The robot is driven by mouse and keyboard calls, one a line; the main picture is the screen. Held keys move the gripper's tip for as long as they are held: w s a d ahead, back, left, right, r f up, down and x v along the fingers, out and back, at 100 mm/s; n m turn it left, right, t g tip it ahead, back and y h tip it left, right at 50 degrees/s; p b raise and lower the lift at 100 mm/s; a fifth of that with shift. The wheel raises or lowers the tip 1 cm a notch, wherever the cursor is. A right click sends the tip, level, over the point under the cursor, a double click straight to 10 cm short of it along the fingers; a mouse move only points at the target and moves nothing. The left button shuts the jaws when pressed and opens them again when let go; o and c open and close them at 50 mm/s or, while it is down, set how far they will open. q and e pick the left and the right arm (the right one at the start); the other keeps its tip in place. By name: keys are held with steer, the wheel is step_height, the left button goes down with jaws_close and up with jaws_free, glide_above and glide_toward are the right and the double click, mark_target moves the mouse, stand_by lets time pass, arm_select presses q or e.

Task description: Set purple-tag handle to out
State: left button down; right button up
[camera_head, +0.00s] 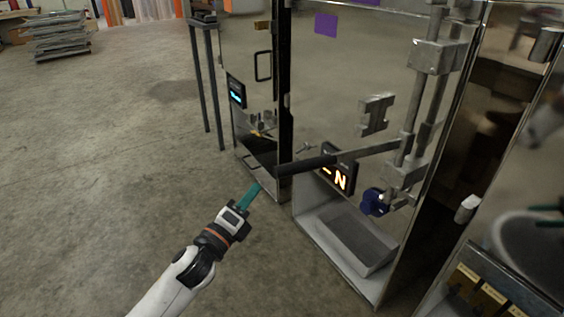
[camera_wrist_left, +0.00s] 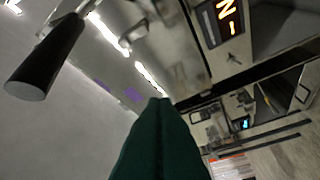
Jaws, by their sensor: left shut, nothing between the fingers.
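The purple tag (camera_head: 326,24) is on a shiny metal trailer door. Below it, a lever handle with a black grip (camera_head: 305,165) sticks out to the left from a vertical metal rod. The grip also shows at upper left in the left wrist view (camera_wrist_left: 45,58). Beside the handle, a display (camera_head: 341,180) with orange letters appears to read IN, partly hidden by the grip; it also shows in the left wrist view (camera_wrist_left: 222,20). My left gripper (camera_head: 258,187), with teal fingers, is shut and empty, just left of and below the grip's end, apart from it.
A second door panel with a blue-lit display (camera_head: 236,92) and a black pull handle (camera_head: 263,66) stands to the left. A blue knob (camera_head: 374,202) is low on the right rod. Dark posts (camera_head: 205,80) stand further left.

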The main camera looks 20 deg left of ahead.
arm_select(q)
steer(key=w+a+r+n+g+h+b, duration=0.15)
steer(key=n+g+h, duration=0.25)
steer(key=n, duration=0.7)
steer(key=a+r+n+g+h, duration=0.2)
steer(key=r+n+g+h, duration=0.15)
steer(key=n, duration=0.85)
steer(key=w+a+r+n+g+h+b, duration=0.15)
steer(key=n+g+h, duration=0.3)
steer(key=n, duration=0.65)
steer(key=w+d+r+p, duration=0.1)
steer(key=d, duration=1.1)
steer(key=shift+r+h, duration=0.25)
steer(key=shift+h, duration=0.15)
arm_select(e)
step_height(320, 180, up, 7)
steer(key=w+a+t+y, duration=0.1)
steer(key=t, duration=0.4)
steer(key=shift+w+a+y, duration=0.3)
steer(key=shift+a, duration=0.05)
